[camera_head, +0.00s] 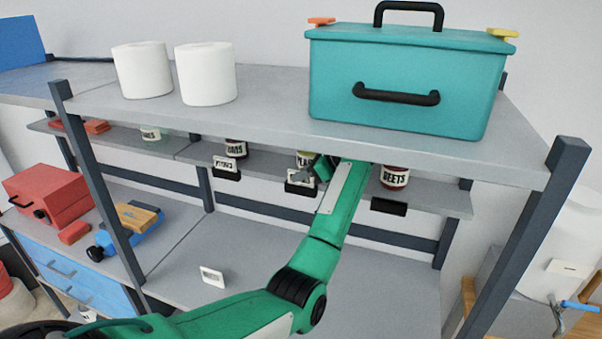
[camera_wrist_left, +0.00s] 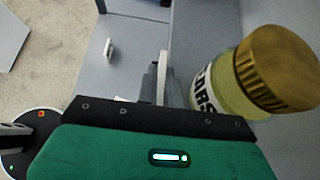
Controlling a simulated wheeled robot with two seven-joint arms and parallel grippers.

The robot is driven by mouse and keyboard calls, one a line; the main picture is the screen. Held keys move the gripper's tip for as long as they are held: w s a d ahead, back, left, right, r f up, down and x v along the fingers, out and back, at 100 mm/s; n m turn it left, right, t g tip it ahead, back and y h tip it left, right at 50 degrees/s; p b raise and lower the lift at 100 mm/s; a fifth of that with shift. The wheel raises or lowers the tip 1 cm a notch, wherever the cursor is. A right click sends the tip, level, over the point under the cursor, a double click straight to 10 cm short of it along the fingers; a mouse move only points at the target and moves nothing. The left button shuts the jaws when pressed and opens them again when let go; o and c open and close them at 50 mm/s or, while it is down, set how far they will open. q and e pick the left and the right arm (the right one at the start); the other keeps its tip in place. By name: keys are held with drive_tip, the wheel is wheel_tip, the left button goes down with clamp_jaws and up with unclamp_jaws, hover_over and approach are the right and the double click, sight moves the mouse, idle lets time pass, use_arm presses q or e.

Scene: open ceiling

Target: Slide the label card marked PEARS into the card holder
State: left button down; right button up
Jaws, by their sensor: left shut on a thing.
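The pears jar (camera_head: 306,158) stands on the middle shelf behind my left gripper (camera_head: 318,170). In the left wrist view the pears jar (camera_wrist_left: 236,82) shows a gold lid and a label partly cut off, ending in "EARS". My left gripper (camera_wrist_left: 158,88) is shut on a thin white card (camera_wrist_left: 163,66), seen nearly edge-on there. In the head view this card (camera_head: 300,176) shows its face at the shelf edge, just at a black card holder (camera_head: 300,190). Its lettering is too small to read, and I cannot tell how far it is in the holder. My right gripper is not in view.
Another holder with a card (camera_head: 226,168) is to the left. An empty black holder (camera_head: 388,207) is below the beets jar (camera_head: 394,177). A loose card (camera_head: 212,277) stands on the lower shelf. The top shelf (camera_head: 270,110), bearing a teal toolbox (camera_head: 400,75), overhangs my arm.

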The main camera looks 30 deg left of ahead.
use_arm(q)
drive_tip(key=shift+f, duration=0.15)
drive_tip(key=c, duration=2)
unclamp_jaws()
drive_tip(key=o, duration=0.4)
drive_tip(key=shift+o, duration=0.2)
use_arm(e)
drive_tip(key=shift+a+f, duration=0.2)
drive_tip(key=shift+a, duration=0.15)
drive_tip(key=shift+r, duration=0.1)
use_arm(q)
drive_tip(key=shift+r, duration=0.3)
drive_tip(key=b+v, duration=0.3)
drive_tip(key=v, duration=0.4)
drive_tip(key=shift+b, duration=0.3)
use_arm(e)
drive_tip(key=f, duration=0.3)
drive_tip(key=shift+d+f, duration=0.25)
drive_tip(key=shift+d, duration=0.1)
